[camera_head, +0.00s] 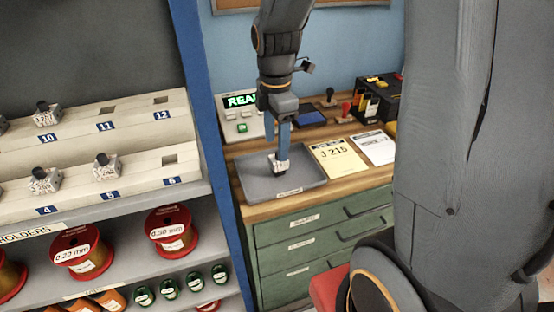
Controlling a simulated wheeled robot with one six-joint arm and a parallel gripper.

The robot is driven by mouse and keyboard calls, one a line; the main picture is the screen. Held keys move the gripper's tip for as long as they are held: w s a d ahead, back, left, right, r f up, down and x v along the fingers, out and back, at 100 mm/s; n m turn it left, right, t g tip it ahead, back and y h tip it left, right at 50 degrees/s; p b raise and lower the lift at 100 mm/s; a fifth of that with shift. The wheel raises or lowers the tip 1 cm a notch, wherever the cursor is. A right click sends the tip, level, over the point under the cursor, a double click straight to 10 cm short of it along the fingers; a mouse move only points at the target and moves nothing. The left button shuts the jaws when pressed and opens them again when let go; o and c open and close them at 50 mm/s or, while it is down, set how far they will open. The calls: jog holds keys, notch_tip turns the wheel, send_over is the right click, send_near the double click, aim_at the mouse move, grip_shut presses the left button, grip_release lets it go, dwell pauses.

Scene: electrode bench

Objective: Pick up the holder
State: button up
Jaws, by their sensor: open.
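A small holder (282,165), a pale block with a dark part, sits in the grey tray (257,187) on the bench. My gripper (285,150) points down right at the holder, with its fingers close to it or around it. I cannot tell whether the fingers touch it. The gripper is open. The finger nearer the camera hides part of the holder. Similar holders stand on the shelf at left, one in slot 10 (46,115), one in slot 4 (43,180) and one in slot 5 (106,167).
A blue shelf post (213,120) stands left of the bench. A device with a green display (241,113) is behind the tray. A yellow card (337,158) and a white sheet (375,147) lie right of it. Stamps and a black box (375,101) stand further back. Slots 11, 12 and 6 look empty.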

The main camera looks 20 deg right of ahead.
jog(key=shift+s+d+f+p, duration=0.15)
jog(key=shift+f+p, duration=0.4)
jog(key=shift+f, duration=1.05)
jog(key=shift+s+f+p, duration=0.1)
jog(key=shift+f+p, duration=0.4)
jog(key=shift+f, duration=1.05)
jog(key=shift+c, duration=0.4)
jog(key=c, duration=1.3)
jog(key=shift+r, duration=0.1)
notch_tip(320, 180, up, 10)
jog(key=shift+f+b, duration=0.1)
jog(key=shift+b, duration=1.05)
